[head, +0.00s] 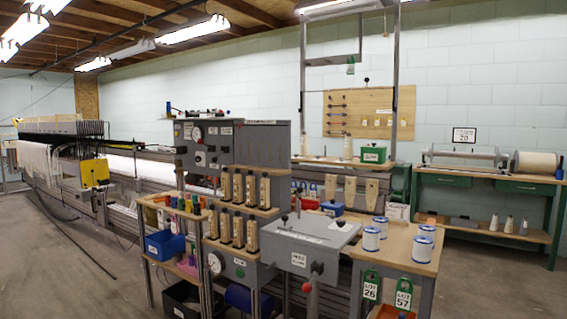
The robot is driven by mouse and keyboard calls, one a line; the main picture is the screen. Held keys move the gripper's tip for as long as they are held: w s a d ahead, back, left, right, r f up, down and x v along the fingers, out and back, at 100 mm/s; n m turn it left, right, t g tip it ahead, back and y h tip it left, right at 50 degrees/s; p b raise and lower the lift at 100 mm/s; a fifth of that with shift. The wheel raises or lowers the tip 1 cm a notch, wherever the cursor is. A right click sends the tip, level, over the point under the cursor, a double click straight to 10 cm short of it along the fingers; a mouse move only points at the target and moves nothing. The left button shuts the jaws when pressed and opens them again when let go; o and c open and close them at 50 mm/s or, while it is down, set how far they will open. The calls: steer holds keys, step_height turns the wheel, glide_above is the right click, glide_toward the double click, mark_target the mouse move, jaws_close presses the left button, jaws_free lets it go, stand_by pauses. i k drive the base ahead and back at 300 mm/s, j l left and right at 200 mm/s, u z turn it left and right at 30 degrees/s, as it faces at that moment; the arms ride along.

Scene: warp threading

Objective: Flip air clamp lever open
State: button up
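A grey box (305,242) stands at the front centre, with a white label (298,260) too small to read surely. A lever with a red ball knob (306,287) is on its front face, the knob hanging low. I cannot tell from the labels which one is the air clamp lever. My gripper is not in view.
A rack of several wooden-looking bobbins (237,225) stands left of the box. A wood-topped table (395,250) with blue-and-white spools (371,238) is to the right. A small cart (165,203) stands at the left. Open floor (490,285) lies at the right.

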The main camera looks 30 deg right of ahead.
mark_target(214, 158)
steer(key=z, duration=0.35)
steer(key=i, duration=1.2)
steer(key=i+j, duration=0.15)
steer(key=i, duration=1)
steer(key=i+z, duration=0.1)
steer(key=i, duration=1.1)
